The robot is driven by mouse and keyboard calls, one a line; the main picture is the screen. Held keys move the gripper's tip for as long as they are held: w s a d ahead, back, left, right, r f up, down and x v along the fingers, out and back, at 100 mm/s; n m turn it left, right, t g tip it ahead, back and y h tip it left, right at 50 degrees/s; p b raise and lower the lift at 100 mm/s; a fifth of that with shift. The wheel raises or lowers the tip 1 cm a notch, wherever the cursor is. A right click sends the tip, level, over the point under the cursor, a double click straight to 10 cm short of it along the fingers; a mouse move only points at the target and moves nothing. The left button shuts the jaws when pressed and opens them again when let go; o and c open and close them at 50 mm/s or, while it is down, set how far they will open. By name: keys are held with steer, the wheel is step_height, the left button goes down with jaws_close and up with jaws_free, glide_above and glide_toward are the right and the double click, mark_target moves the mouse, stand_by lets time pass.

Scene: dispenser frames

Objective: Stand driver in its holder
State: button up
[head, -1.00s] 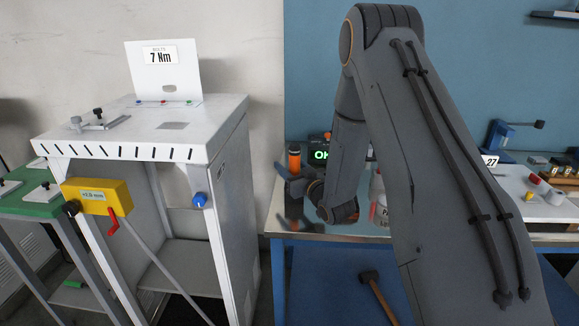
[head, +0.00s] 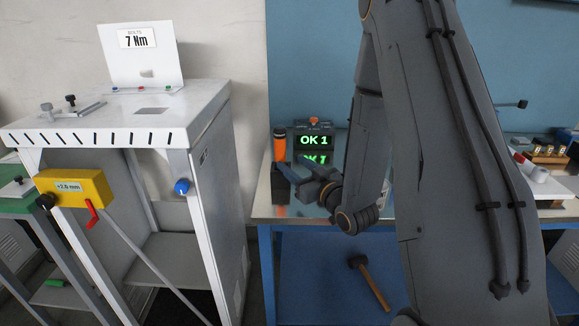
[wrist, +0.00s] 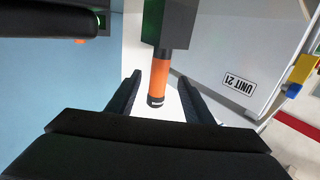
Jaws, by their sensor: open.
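The driver (head: 279,146), an orange cylinder with a dark end cap, stands upright in a dark block-like holder (head: 280,186) at the left end of the bench. In the wrist view the driver (wrist: 159,78) shows upside down, its lower end inside the dark holder (wrist: 170,24). My gripper (head: 292,170) is open and empty, just right of the driver and holder. In the wrist view its two fingers (wrist: 159,85) lie on either side of the driver's handle in the picture, with gaps on both sides. The driver's lower part is hidden by the holder.
A display (head: 314,140) reading "OK 1" stands behind my gripper. A white stand (head: 178,108) with a yellow box (head: 74,188) is on the left, across a gap from the bench (head: 262,209). A hammer (head: 370,280) lies below the bench top.

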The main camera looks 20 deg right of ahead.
steer(key=s+f+g+h, duration=0.1)
steer(key=g, duration=0.1)
steer(key=s+f+g+h, duration=0.1)
steer(key=g, duration=0.1)
steer(key=s+f+m+g+h, duration=0.1)
steer(key=g, duration=0.1)
steer(key=shift+s+d+f+h, duration=0.25)
steer(key=shift+s+h, duration=0.05)
steer(key=shift+h, duration=0.1)
steer(key=s+g, duration=0.2)
steer(key=s, duration=0.1)
steer(key=s+g+h, duration=0.1)
steer(key=s, duration=0.1)
steer(key=shift+s+a+f+m, duration=0.1)
steer(key=shift+f+m, duration=0.2)
steer(key=shift+m, duration=0.1)
steer(key=s+a+r+g, duration=0.1)
steer(key=s+g, duration=0.2)
steer(key=s, duration=0.5)
steer(key=s+a+m+g, duration=0.1)
steer(key=s+g, duration=0.3)
steer(key=s, duration=0.5)
steer(key=shift+a+r, duration=0.4)
steer(key=shift+a, duration=0.4)
steer(key=shift+d, duration=0.1)
